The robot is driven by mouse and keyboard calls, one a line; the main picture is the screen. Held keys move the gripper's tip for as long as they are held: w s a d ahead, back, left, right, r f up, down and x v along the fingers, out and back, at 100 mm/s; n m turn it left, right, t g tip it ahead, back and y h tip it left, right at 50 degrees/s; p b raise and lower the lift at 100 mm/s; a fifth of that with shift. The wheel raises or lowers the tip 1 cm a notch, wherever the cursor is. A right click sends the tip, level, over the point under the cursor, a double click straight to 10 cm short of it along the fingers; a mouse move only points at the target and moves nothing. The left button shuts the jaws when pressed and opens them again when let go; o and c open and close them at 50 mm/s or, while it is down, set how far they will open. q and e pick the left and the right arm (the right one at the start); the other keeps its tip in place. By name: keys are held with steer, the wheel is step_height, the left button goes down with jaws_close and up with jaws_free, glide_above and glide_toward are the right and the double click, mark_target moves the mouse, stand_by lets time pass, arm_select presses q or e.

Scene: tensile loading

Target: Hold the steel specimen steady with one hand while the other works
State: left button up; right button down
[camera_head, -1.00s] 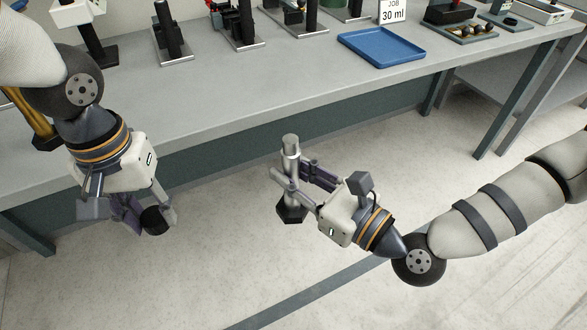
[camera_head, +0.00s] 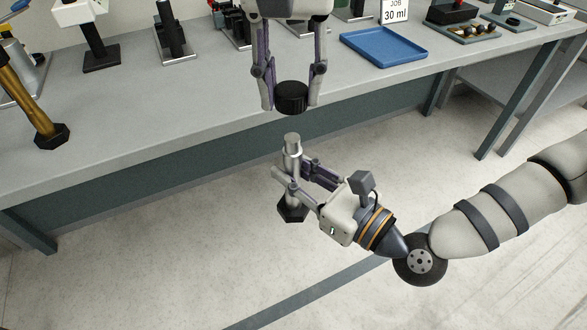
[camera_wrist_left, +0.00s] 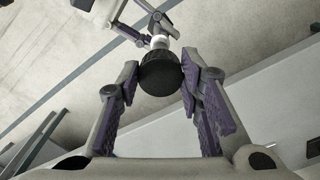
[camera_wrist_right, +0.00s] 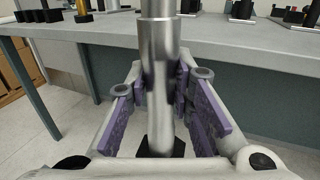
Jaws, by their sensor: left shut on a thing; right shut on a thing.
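The steel specimen (camera_head: 292,146) is a grey metal cylinder with a black hexagonal foot (camera_head: 291,211). It stands upright in the air in front of the bench. My right gripper (camera_head: 293,174) is shut around its middle; the right wrist view shows the steel shaft (camera_wrist_right: 158,65) between the purple-padded fingers. My left gripper (camera_head: 291,99) points down above the specimen, shut on a black ribbed cap (camera_head: 291,97). In the head view a gap shows between cap and specimen top. In the left wrist view the cap (camera_wrist_left: 160,73) partly hides the specimen.
The grey bench (camera_head: 150,135) runs behind my grippers. A brass piece with a black hexagonal foot (camera_head: 35,108) is at its left end. A blue tray (camera_head: 383,63), a "JOB 30 ml" card (camera_head: 395,12) and several black stands are further back. Open floor lies below.

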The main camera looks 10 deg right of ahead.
mark_target(292, 139)
arm_select(q)
steer(key=shift+f, duration=0.1)
steer(key=shift+f, duration=1.9)
steer(key=shift+f, duration=0.1)
steer(key=shift+f, duration=0.8)
steer(key=shift+f, duration=0.55)
